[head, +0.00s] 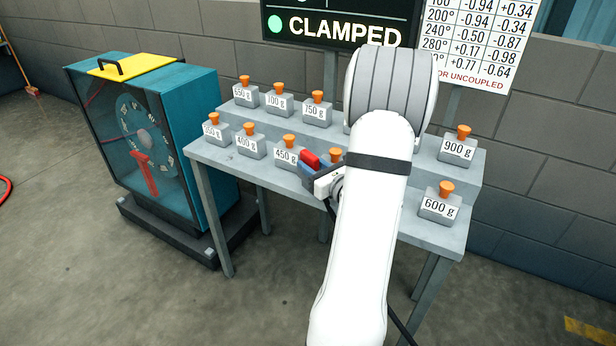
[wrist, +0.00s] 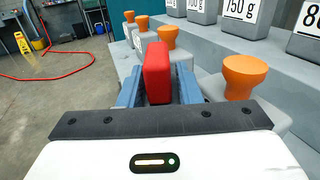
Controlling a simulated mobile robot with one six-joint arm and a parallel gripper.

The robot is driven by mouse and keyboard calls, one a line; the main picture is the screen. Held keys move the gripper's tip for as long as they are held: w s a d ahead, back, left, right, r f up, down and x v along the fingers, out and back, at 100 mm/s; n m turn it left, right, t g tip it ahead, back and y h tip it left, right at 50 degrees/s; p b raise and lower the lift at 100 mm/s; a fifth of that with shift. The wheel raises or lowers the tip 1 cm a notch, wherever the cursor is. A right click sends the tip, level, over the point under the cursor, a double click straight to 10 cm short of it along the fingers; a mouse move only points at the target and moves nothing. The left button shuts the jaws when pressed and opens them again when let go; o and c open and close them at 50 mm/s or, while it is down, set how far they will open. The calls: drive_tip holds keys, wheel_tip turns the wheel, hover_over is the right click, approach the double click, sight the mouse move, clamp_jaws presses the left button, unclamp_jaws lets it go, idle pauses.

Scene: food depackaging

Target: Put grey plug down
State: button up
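My gripper (head: 313,166) is shut on a red block (wrist: 157,72), which stands upright between its two blue fingers in the wrist view. The red block (head: 309,158) also shows in the head view, just right of the 450 g weight. Whether a grey part hangs below the red block is hidden by the gripper. No separate grey plug can be made out. The gripper is low at the front step of the grey stand (head: 225,152); whether the held thing touches the stand cannot be told.
Grey weights with orange knobs stand close by, among them the 450 g weight (head: 286,155), 750 g weight (head: 316,113) and 600 g weight (head: 440,207). A teal cabinet with a dial (head: 205,125) stands left. A sign (head: 345,30) reads CLAMPED. My arm hides the stand's middle.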

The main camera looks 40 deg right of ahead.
drive_tip(key=shift+w, duration=0.4)
drive_tip(key=shift+c, duration=0.2)
clamp_jaws()
drive_tip(key=shift+r, duration=0.1)
